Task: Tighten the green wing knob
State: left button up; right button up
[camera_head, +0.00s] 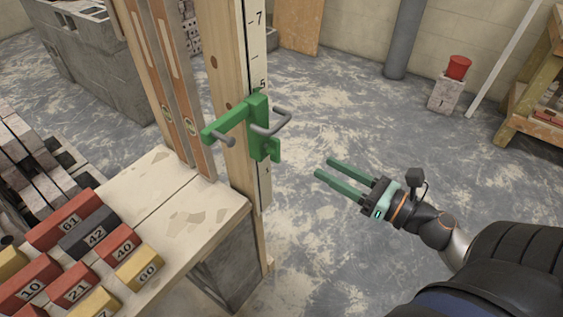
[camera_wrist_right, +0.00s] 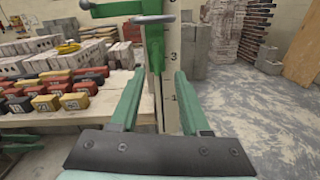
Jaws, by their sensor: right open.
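A green clamp-like fitting (camera_head: 258,122) sits on the upright wooden post with a number scale. It has a green arm reaching left, a grey bent handle (camera_head: 272,122) and a small green piece (camera_head: 274,152) at its lower right; I cannot tell for sure which part is the wing knob. The fitting also shows at the top of the right wrist view (camera_wrist_right: 155,40), cut off by the frame edge. My right gripper (camera_head: 324,168) is open and empty, to the right of the fitting and apart from it, its fingers pointing towards the post.
A board table (camera_head: 195,220) with several numbered coloured blocks (camera_head: 98,235) stands left of the post (camera_head: 232,150). Grey block stacks (camera_head: 100,80) stand behind. A red tub (camera_head: 458,67) on a block is at the back right. The floor right of the post is clear.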

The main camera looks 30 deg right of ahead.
aim_at(280, 147)
jog(key=w+a+p, duration=0.1)
jog(key=w, duration=0.2)
jog(key=w+a+n+p, duration=0.1)
jog(key=w+a, duration=0.1)
jog(key=w, duration=0.1)
jog(key=w+a+n+p, duration=0.1)
jog(key=w, duration=0.3)
jog(key=shift+a+r+g+y, duration=0.15)
jog(key=shift+a+g+y, duration=0.05)
jog(key=shift+g+y, duration=0.1)
jog(key=shift+w+a, duration=0.3)
jog(key=shift+w, duration=0.3)
pick_arm(q)
jog(key=shift+w+r, duration=0.2)
jog(key=shift+r, duration=0.9)
jog(key=shift+s+f, duration=0.1)
pick_arm(e)
jog(key=shift+c, duration=0.2)
jog(key=c, duration=0.4)
grip_shut()
pick_arm(q)
jog(key=shift+s, duration=0.25)
pick_arm(e)
jog(key=shift+f, duration=0.2)
